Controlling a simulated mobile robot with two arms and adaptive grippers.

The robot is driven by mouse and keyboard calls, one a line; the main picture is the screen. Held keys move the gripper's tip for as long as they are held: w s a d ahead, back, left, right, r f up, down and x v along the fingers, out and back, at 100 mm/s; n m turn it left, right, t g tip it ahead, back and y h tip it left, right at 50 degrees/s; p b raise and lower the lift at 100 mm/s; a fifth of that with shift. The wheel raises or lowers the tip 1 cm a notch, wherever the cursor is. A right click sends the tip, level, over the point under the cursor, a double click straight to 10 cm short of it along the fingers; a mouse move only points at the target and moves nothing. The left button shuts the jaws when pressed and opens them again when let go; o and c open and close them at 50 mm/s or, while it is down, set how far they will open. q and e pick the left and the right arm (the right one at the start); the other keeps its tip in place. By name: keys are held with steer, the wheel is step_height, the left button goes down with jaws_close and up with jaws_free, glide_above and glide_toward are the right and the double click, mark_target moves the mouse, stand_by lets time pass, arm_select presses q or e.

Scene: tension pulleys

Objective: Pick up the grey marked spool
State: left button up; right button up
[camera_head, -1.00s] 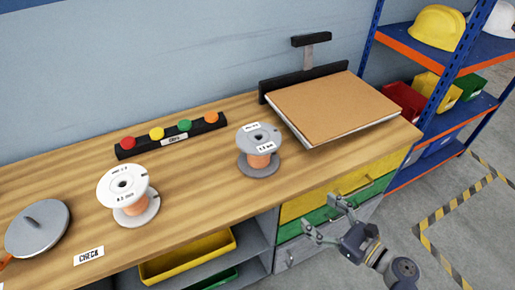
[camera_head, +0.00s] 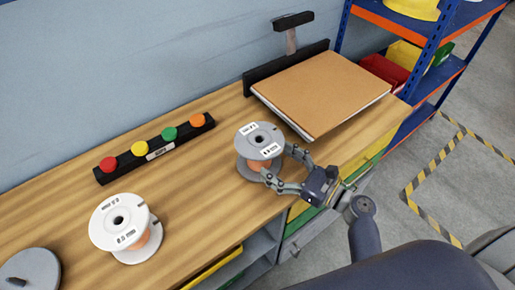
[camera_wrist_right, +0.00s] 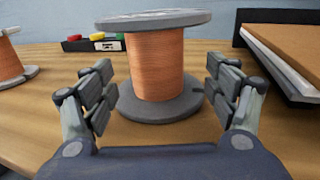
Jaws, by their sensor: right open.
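The grey marked spool (camera_head: 259,141) stands upright on the wooden workbench, with labels on its top flange and copper-coloured wire round its core. It also shows in the right wrist view (camera_wrist_right: 155,62), straight ahead between the fingers. My right gripper (camera_head: 274,167) is open at the spool's near right side, its fingers (camera_wrist_right: 160,92) to either side of the wound core and slightly short of it. Contact is not visible. A white marked spool (camera_head: 120,224) stands to the left on the bench. My left gripper is not in view.
A black strip with red, yellow, green and orange knobs (camera_head: 153,149) lies behind the spools. A brown-topped board stack (camera_head: 320,92) sits close to the right. A round grey lid-like object (camera_head: 30,270) is at lower left. Shelving (camera_head: 420,60) stands beyond the bench.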

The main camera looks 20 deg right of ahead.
mark_target(259, 150)
steer(key=shift+w+a, duration=0.25)
steer(key=shift+w, duration=0.1)
steer(key=shift+w+a+r, duration=0.1)
steer(key=shift+w+a, duration=0.15)
steer(key=x, duration=0.1)
steer(key=p+x, duration=0.1)
steer(key=x, duration=0.2)
steer(key=shift+a+r, duration=0.3)
steer(key=shift+w+a+f, duration=0.1)
steer(key=shift+w, duration=0.2)
steer(key=shift+c, duration=1.1)
steer(key=shift+s, duration=0.1)
steer(key=c, duration=1.4)
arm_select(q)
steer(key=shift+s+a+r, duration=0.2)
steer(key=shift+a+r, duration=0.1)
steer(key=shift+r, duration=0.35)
arm_select(e)
steer(key=shift+c, duration=0.3)
